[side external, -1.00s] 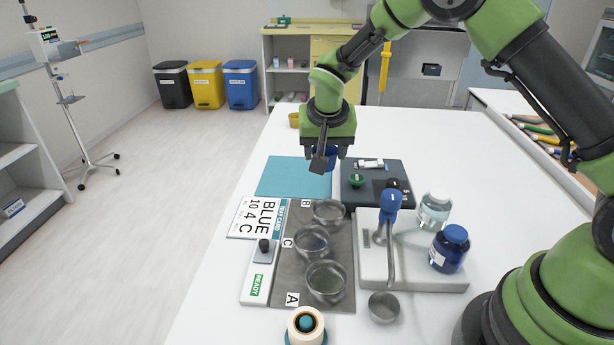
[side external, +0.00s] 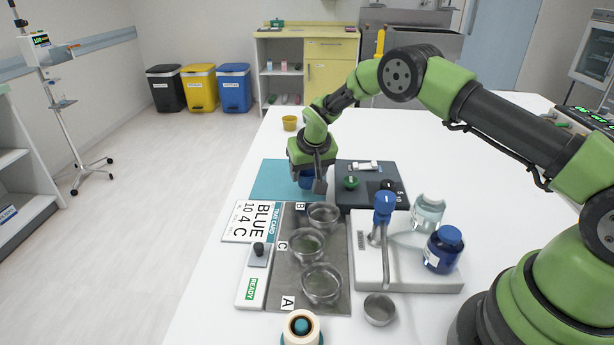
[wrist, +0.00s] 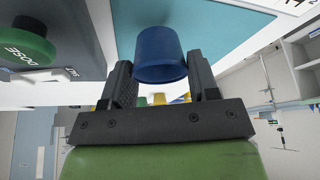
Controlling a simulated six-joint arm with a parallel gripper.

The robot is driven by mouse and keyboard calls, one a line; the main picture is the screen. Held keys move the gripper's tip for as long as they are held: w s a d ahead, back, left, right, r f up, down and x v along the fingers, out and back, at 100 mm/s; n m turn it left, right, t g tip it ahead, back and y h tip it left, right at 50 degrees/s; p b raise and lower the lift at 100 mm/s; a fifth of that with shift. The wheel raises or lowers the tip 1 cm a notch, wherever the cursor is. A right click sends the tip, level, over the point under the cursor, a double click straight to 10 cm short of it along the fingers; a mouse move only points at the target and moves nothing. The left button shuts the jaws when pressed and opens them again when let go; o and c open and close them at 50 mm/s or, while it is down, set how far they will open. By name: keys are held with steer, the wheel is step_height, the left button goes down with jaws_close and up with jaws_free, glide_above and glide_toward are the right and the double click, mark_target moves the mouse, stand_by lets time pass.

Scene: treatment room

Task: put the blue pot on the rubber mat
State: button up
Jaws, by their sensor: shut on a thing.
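The blue pot (side external: 306,181) is held between the fingers of my gripper (side external: 313,178), over the right part of the teal mat (side external: 268,182). One finger hides part of the pot in the side view. In the wrist view the blue pot (wrist: 160,52) sits between the two fingers of my gripper (wrist: 161,66), with the teal mat (wrist: 222,28) behind it. The pot is low over the mat; I cannot tell whether it touches. The mat's visible surface is otherwise bare.
A dark device with a green knob (side external: 351,183) stands right of the mat. In front are a tray card (side external: 248,221), a grey mat (side external: 287,294) with glass bowls, and a white stand (side external: 364,268) with bottles. A yellow pot (side external: 289,123) stands behind.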

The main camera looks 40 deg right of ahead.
steer(key=shift+f, duration=0.95)
steer(key=shift+f, duration=0.15)
steer(key=o, duration=0.9)
